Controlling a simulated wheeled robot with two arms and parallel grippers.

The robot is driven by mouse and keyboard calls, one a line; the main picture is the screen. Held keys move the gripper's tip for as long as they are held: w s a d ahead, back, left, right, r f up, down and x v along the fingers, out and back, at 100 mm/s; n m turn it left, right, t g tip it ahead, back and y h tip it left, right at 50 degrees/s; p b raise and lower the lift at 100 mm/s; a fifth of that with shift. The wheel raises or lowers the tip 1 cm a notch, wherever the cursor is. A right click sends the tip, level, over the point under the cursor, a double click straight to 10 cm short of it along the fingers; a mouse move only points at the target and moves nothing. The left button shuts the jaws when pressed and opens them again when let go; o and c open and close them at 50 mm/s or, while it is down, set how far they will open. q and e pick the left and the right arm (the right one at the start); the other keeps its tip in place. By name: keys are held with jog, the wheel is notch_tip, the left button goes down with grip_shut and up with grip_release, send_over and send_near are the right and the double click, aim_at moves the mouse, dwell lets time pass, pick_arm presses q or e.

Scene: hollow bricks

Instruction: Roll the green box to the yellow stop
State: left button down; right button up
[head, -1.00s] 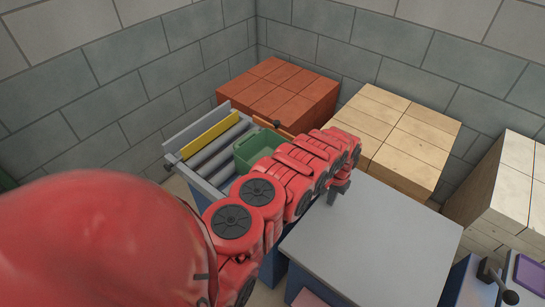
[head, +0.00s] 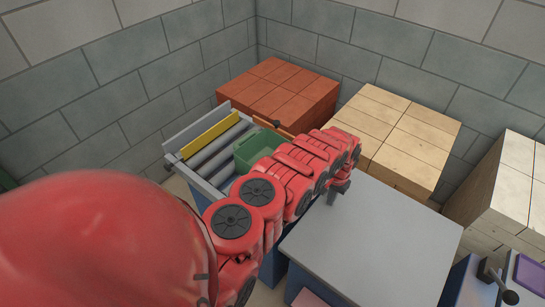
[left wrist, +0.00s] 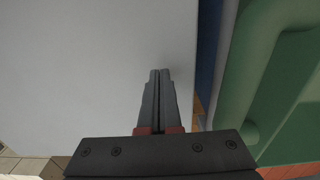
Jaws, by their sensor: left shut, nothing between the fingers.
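The green box (head: 254,146) sits on the roller conveyor (head: 212,151), partly hidden behind my left arm. The yellow stop (head: 211,133) is a flat bar at the conveyor's far left end, with bare grey rollers between it and the box. My right gripper is in neither view.
The grey table (head: 370,245) has a clear top. Behind stand a stack of red bricks (head: 278,95) and a stack of pale blocks (head: 400,130). Another pale stack (head: 510,190) and a purple tray (head: 530,272) are at the right.

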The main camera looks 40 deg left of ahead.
pick_arm(q)
jog(key=shift+f, duration=0.15)
jog(key=shift+f+b, duration=0.8)
jog(key=shift+f, duration=0.15)
jog(key=shift+r, duration=0.15)
jog(key=shift+r, duration=0.15)
